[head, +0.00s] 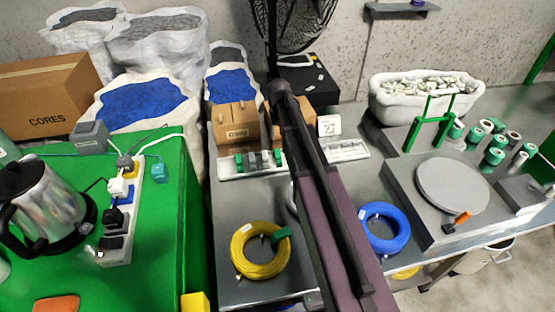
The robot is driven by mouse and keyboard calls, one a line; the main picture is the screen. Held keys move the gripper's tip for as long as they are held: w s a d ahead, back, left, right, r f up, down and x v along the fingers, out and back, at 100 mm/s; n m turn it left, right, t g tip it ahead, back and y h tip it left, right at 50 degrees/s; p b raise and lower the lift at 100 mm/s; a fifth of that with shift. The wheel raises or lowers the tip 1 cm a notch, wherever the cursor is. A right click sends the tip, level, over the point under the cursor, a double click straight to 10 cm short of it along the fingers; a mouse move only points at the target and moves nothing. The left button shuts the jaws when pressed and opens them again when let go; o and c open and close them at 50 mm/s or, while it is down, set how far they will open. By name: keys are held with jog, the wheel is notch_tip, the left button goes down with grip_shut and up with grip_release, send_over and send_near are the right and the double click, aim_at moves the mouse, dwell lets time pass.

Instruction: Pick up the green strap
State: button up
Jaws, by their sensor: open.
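A small green piece (281,234) that looks like the strap sits on the right side of a yellow cable coil (240,262). The coil lies flat on the grey table (225,205), left of my arm. I cannot tell whether the green piece is wrapped around the coil or only rests on it. My arm crosses the middle of the view, between the yellow coil and a blue cable coil (401,232), and hides part of the table. My gripper is not visible.
A green-covered table (165,225) with a kettle (42,205) and a power strip (122,215) stands at left. A white tray of rolls (225,168) and cardboard boxes (234,116) are behind the coil. A grey turntable device (452,187) stands at right.

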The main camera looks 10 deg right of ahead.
aim_at(278, 153)
jog(key=shift+f+b, duration=2.5)
jog(key=shift+f, duration=0.35)
jog(key=shift+f, duration=0.1)
jog(key=f+b, duration=0.3)
jog(key=shift+w+a+f+b, duration=0.2)
jog(key=shift+w+b, duration=0.1)
jog(key=shift+w, duration=0.1)
jog(key=shift+f+b, duration=0.8)
jog(key=shift+b, duration=0.05)
jog(key=c, duration=0.6)
